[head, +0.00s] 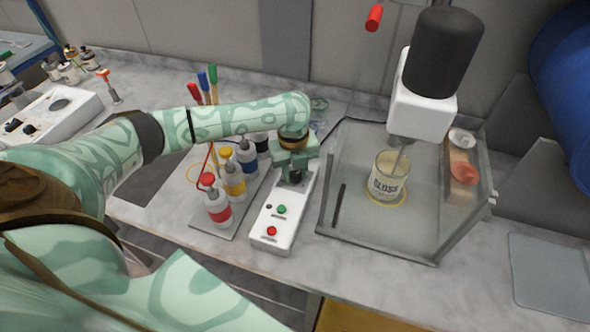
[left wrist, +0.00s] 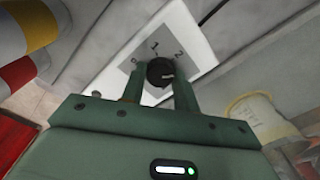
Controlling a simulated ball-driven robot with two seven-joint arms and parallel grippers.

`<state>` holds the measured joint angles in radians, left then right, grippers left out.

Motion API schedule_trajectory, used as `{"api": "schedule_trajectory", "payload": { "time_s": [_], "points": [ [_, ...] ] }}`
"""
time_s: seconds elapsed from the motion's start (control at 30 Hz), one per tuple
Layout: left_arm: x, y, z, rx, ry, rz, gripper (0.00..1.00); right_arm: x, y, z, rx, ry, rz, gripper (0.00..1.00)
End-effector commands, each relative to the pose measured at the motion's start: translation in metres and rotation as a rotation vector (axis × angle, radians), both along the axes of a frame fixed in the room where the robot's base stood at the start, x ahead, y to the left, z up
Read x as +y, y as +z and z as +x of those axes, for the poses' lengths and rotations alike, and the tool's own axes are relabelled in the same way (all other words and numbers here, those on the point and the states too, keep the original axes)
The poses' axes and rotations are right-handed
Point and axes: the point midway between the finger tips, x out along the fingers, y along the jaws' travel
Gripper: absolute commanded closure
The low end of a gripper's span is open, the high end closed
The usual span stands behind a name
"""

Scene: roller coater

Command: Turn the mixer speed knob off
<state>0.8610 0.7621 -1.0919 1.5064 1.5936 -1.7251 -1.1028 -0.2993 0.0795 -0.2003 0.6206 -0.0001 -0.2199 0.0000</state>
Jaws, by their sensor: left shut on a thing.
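The black mixer speed knob (left wrist: 160,70) sits on a white panel marked 0, 1 and 2, seen in the left wrist view. A small pale mark shows on the knob's right side; I cannot tell exactly which number it points to. My left gripper (head: 294,174) is over the far end of the white control box (head: 268,225), fingers down. In the left wrist view its two fingers are on either side of the knob, shut on it. In the head view the gripper mostly hides the knob. My right gripper is in neither view.
The control box has a green button (head: 281,209) and a red button (head: 271,231). Bottles with red (head: 218,208), yellow (head: 233,182) and blue labels stand close left. The mixer (head: 424,100) stands right, over a beaker (head: 387,178) on a tray (head: 345,238).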

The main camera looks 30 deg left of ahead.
Motion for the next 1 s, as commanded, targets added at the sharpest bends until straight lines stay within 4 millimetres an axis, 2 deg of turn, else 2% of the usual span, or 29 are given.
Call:
{"api": "schedule_trajectory", "payload": {
  "time_s": [0.27,0.7,1.0],
  "points": [
    [0.0,0.004,-0.001,0.001,0.062,0.0,0.92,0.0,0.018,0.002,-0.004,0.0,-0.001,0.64],
    [-0.001,0.008,-0.001,0.003,0.413,-0.001,0.92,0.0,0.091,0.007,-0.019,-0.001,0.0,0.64],
    [-0.001,0.006,-0.001,0.003,0.699,-0.002,0.92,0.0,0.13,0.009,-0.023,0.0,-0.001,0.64]
  ]
}}
